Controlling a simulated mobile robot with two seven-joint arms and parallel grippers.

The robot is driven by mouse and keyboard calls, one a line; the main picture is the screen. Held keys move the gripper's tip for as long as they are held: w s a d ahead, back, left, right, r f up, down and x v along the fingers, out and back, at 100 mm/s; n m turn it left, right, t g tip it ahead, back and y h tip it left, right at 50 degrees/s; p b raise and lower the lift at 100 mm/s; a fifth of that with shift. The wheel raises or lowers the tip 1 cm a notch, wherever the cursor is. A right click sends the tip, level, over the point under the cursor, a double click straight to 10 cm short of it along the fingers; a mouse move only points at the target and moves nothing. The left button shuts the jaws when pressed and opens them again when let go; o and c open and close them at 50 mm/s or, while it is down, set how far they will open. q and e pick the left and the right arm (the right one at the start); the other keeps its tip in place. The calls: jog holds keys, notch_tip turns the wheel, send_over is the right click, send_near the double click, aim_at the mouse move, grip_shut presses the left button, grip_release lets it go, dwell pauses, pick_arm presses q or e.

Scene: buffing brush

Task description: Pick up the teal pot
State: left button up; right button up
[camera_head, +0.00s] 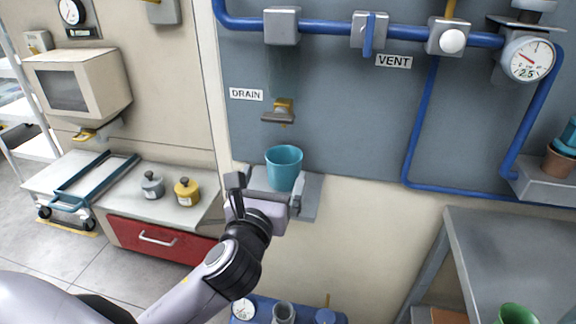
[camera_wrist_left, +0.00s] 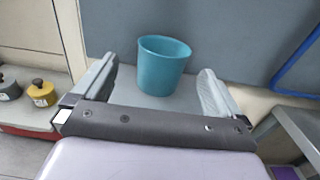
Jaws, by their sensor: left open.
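The teal pot (camera_head: 284,168) stands upright on a small grey shelf (camera_head: 308,200) under the drain spout in the head view. In the left wrist view the teal pot (camera_wrist_left: 163,66) is ahead of the palm, with one finger to each side of it. My left gripper (camera_head: 262,184) is open and empty, in front of the shelf; its two fingers (camera_wrist_left: 157,82) show wide apart in the wrist view. The jaws appear apart from the pot. The gripper hides part of the shelf's front. My right gripper is not in view.
The drain spout (camera_head: 280,112) hangs above the pot against the blue-grey panel. A grey and a yellow canister (camera_head: 187,191) stand on the red-drawer counter at left. A metal table (camera_head: 510,250) stands at right. Blue pipes run along the panel.

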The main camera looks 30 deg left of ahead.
aim_at(288, 153)
pick_arm(q)
jog(key=shift+w+a, duration=0.15)
jog(key=shift+w, duration=0.4)
jog(key=shift+d+f+x, duration=0.1)
jog(key=shift+d+x, duration=0.05)
jog(key=shift+x, duration=1.4)
jog(key=shift+d+f+x, duration=0.1)
jog(key=shift+f+x, duration=0.05)
jog(key=shift+x, duration=1.4)
jog(key=c, duration=1)
